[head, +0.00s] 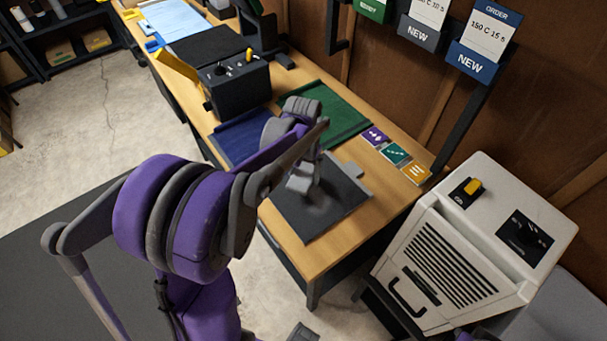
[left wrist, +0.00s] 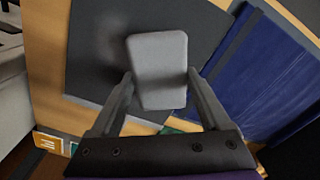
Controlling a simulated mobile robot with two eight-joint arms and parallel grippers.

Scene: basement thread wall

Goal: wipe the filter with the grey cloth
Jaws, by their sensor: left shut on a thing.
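My left gripper (head: 303,172) is over the dark grey filter (head: 338,205), a flat square panel with a small tab at its far right edge, lying near the front end of the wooden bench. In the left wrist view the gripper (left wrist: 160,92) is shut on the grey cloth (left wrist: 158,65), a light grey rounded pad between the two fingers. I cannot tell whether the cloth touches the filter. My right gripper is not clearly visible.
A blue mat (head: 240,138) and a green mat (head: 335,112) lie behind the filter. A black control box (head: 238,92) stands further back. Coloured cards (head: 396,154) line the bench's right edge. A white vented machine (head: 455,262) stands at the right.

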